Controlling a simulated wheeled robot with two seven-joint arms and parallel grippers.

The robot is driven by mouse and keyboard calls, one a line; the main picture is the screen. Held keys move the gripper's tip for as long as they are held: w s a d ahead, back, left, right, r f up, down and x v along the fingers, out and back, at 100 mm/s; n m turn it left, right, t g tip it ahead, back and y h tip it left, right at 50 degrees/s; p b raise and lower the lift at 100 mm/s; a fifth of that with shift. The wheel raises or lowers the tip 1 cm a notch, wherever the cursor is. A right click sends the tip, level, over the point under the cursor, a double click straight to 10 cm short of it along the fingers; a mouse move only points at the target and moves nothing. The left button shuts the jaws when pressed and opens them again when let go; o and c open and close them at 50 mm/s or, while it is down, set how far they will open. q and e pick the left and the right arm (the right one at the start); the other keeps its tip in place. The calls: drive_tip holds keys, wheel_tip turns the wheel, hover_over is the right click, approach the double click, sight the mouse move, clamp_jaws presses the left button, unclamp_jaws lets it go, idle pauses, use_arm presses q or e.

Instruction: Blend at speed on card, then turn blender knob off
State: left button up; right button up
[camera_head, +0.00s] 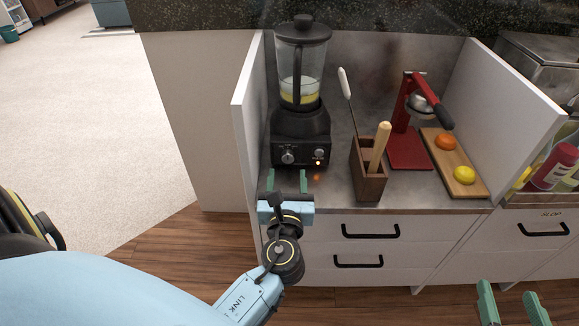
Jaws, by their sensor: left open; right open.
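The black blender (301,128) stands upright at the left end of the counter niche. Its clear jar (300,72) has a black lid and holds a pale yellow layer with a whitish layer above it. The silver blender knob (288,156) is on the front left of the base. A small lit orange light shows on the right of the base. My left gripper (286,181) is open and empty, just in front of and below the knob, not touching it. My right gripper (512,296) is open and empty at the bottom right, well away from the blender. I cannot make out a speed card.
A wooden holder (368,184) with utensils stands right of the blender. A red press (408,139) and a cutting board (457,180) with an orange and a lemon are further right. White side panels (247,104) bound the niche. Bottles (553,168) stand at the far right.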

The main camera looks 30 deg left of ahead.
sight(288, 160)
use_arm(q)
drive_tip(key=shift+b+x, duration=0.35)
drive_tip(key=shift+x, duration=2.15)
use_arm(e)
drive_tip(key=shift+w+a+r+t+y, duration=0.15)
drive_tip(key=shift+r+t, duration=0.3)
drive_tip(key=shift+r, duration=0.25)
drive_tip(key=shift+a+r+t+y, duration=0.2)
drive_tip(key=shift+r+t, duration=0.2)
drive_tip(key=shift+r, duration=0.25)
drive_tip(key=shift+w+a+r+t+y, duration=0.15)
drive_tip(key=shift+r+t, duration=0.3)
drive_tip(key=shift+r, duration=0.25)
use_arm(q)
drive_tip(key=c, duration=1)
